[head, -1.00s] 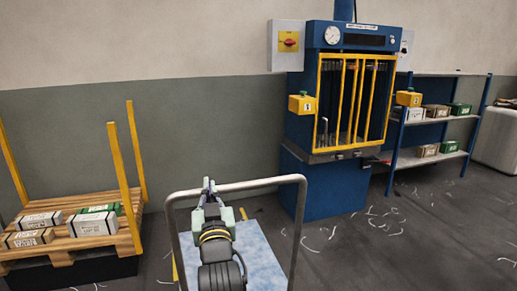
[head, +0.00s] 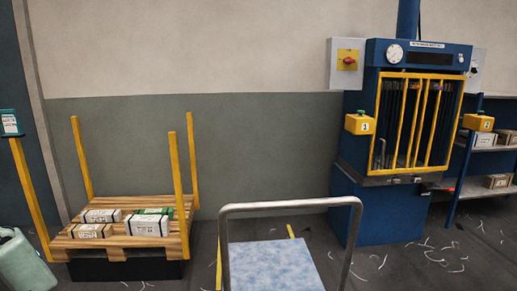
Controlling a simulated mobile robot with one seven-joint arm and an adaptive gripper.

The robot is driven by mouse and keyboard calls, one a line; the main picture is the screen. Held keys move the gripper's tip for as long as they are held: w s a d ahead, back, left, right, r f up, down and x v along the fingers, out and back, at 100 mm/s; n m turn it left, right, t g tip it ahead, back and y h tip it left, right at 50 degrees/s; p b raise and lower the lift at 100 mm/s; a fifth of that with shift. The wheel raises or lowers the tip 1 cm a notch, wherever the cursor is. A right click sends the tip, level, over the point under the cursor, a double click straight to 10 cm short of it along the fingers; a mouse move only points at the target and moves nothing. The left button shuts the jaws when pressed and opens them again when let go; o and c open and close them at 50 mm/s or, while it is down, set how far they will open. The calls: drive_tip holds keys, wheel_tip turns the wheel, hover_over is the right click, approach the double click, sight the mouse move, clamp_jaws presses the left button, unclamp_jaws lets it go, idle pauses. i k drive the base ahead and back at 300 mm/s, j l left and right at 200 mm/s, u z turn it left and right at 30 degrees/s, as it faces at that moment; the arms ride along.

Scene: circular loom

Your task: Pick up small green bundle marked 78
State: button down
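A green-topped bundle (head: 157,211) lies on the wooden pallet (head: 113,240) at the left, behind a white bundle (head: 148,226) that partly hides it. Any number on it is too small to read, so I cannot tell whether it is marked 78. My gripper is not in view.
A trolley with a metal handle (head: 290,203) stands in front. A blue press (head: 380,210) and a shelf (head: 488,160) are at the right.

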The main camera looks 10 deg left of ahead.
sight(169, 211)
drive_tip(key=u, duration=1.8)
drive_tip(key=i+z, duration=0.15)
drive_tip(key=i, duration=0.3)
drive_tip(key=i+j+z, duration=0.2)
drive_tip(key=i, duration=0.2)
drive_tip(key=i+j+z, duration=0.15)
drive_tip(key=i, duration=0.25)
drive_tip(key=i+j+z, duration=0.2)
drive_tip(key=i, duration=0.2)
